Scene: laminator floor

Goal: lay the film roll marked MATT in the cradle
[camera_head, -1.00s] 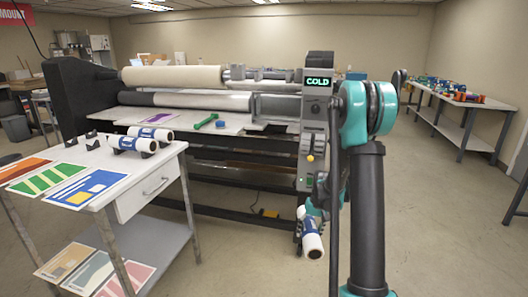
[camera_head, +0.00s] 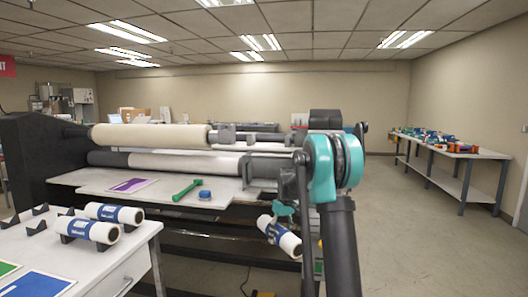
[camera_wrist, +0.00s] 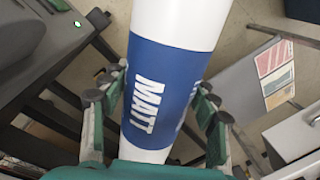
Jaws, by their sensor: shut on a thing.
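A white film roll with a blue band marked MATT (camera_wrist: 160,95) fills the middle of the wrist view. My gripper (camera_wrist: 158,108) is shut on it around the blue band, one finger on each side. In the head view the roll (camera_head: 280,236) hangs tilted from my gripper (camera_head: 284,212), in front of the laminator's right part. Black notched supports (camera_head: 37,226) stand empty on the white side table. They look like a cradle, though I cannot tell for sure. Two more white rolls with blue bands, a nearer one (camera_head: 88,230) and a farther one (camera_head: 114,213), lie in similar supports.
The side table (camera_head: 104,270) stands at lower left, with coloured sheets (camera_head: 38,286) on it. The laminator (camera_head: 45,150) fills the middle. A green tool (camera_head: 187,187) and a blue object (camera_head: 205,195) lie on its bed. Floor is open at right.

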